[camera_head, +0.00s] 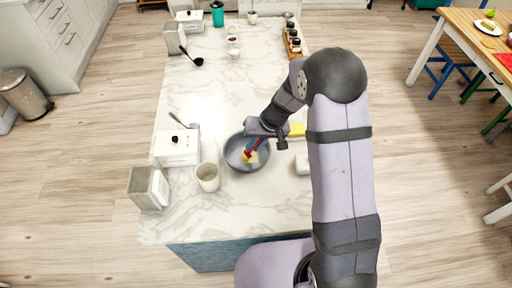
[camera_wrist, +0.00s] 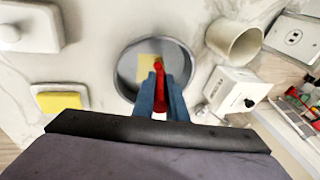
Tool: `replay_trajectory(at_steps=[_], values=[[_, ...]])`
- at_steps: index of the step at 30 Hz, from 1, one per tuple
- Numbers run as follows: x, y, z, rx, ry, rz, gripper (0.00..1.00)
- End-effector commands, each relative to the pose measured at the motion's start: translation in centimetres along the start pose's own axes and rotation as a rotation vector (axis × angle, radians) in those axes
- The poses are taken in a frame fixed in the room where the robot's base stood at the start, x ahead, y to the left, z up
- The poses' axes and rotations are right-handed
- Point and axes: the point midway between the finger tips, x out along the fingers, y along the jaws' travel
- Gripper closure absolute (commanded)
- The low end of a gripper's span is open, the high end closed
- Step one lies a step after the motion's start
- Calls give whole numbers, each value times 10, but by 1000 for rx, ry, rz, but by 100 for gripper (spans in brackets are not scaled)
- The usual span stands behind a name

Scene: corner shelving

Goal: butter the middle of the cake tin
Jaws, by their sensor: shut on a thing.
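The cake tin (camera_head: 229,155) is a round grey pan on the marble counter; the wrist view shows its rim and floor (camera_wrist: 127,68). My gripper (camera_head: 265,130) is above the tin's far right side and is shut on a red-handled brush (camera_head: 256,145). The red handle also shows between the fingers in the wrist view (camera_wrist: 159,72). The brush slants down into the tin, with a pale yellow end near the middle. I cannot tell whether the yellow is bristles or butter, or if it touches the floor. Yellow butter (camera_head: 298,129) lies on a white dish (camera_wrist: 77,90), right of the tin.
A cream cup (camera_head: 208,177) stands close to the tin's left, with a white lidded box (camera_head: 177,148) and a grey-white holder (camera_head: 148,188) beyond. A white lid (camera_head: 302,164) lies right of the tin. A spice rack (camera_head: 293,40) is at the back. The counter's middle is clear.

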Motion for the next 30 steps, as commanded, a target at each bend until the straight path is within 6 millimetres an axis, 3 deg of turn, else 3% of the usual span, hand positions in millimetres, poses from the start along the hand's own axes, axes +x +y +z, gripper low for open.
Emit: replay_trajectory(at_steps=[21,26,30], values=[[13,4,-65,1,2,2,100],[16,-12,-63,-2,2,2,100],[15,-10,-49,1,1,2,100]])
